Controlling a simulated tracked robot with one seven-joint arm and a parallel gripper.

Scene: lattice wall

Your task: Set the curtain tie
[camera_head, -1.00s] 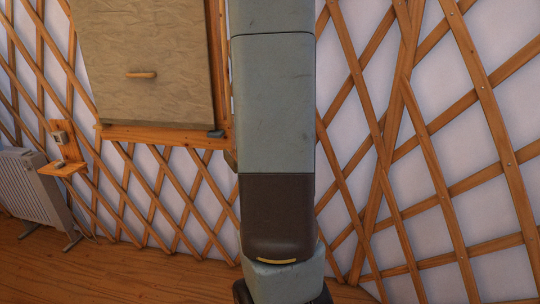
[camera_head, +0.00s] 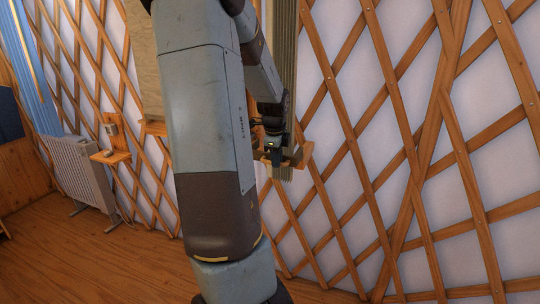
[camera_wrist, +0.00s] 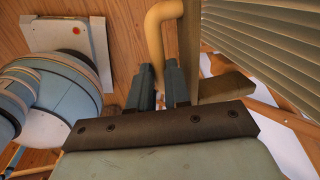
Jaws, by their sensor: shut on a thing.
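My gripper (camera_head: 272,150) is beyond my arm in the head view, close to the lower end of a pleated grey-beige curtain (camera_head: 290,60). In the wrist view the two blue fingers of my gripper (camera_wrist: 163,75) are shut on a tan bent rod (camera_wrist: 157,32), whose curved upper part stands out beyond them. The rod's lower end is hidden between the fingers. An upright wooden bar (camera_wrist: 189,40) is just right of the rod. The curtain's pleats (camera_wrist: 265,28) fill the upper right of the wrist view. I cannot make out a separate tie.
A wooden lattice wall (camera_head: 350,135) with white cloth behind runs across the view. A wooden ledge (camera_head: 300,158) is beside my gripper. A white radiator (camera_head: 80,170) and a small wall shelf (camera_head: 110,157) stand left. The wooden floor (camera_head: 110,255) at left is clear.

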